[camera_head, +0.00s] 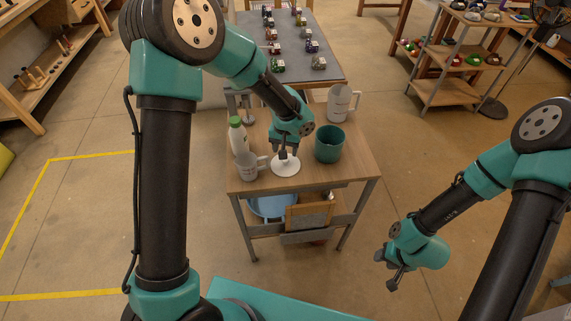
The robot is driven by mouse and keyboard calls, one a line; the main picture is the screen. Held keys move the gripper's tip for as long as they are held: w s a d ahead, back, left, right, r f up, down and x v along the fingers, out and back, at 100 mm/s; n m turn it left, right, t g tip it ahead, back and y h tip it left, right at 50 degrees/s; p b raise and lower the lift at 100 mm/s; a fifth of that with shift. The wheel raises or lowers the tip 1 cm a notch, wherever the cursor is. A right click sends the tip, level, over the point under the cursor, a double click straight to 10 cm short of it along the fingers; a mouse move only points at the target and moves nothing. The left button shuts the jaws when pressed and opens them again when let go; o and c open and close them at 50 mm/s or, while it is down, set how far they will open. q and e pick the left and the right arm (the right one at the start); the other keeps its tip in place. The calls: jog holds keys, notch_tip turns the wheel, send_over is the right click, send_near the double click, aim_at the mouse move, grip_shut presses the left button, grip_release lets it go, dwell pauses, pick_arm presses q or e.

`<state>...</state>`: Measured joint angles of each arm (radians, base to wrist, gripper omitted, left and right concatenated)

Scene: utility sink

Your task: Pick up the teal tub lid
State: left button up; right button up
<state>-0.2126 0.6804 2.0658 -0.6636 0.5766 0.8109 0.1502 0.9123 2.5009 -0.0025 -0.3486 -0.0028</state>
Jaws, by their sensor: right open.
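The teal tub (329,143) stands upright on the right side of the small wooden table, and its top looks open. A round white lid-like disc (291,169) lies on the table to its left, near the front; I see no teal lid. My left gripper (284,154) points down over the middle of the disc and hides part of it. I cannot tell whether its fingers touch or hold the disc. My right gripper (390,279) is open and empty, off the table to the lower right, over the floor.
On the table (326,175) stand a white mug (247,168), a white bottle with a green cap (238,138) and a white pitcher (341,103). A blue basin (269,207) sits on the shelf below. A grey table (295,70) with small items stands behind.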

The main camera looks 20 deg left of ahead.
pick_arm(q)
jog(key=shift+f, duration=0.8)
jog(key=shift+w+a+f, duration=0.1)
jog(key=shift+w+f, duration=0.05)
jog(key=shift+f, duration=1.15)
jog(key=shift+w+f, duration=0.1)
jog(key=shift+f, duration=1.2)
jog(key=c, duration=1)
jog(key=shift+r, duration=0.15)
notch_tip(320, 180, up, 10)
jog(key=shift+f, duration=0.1)
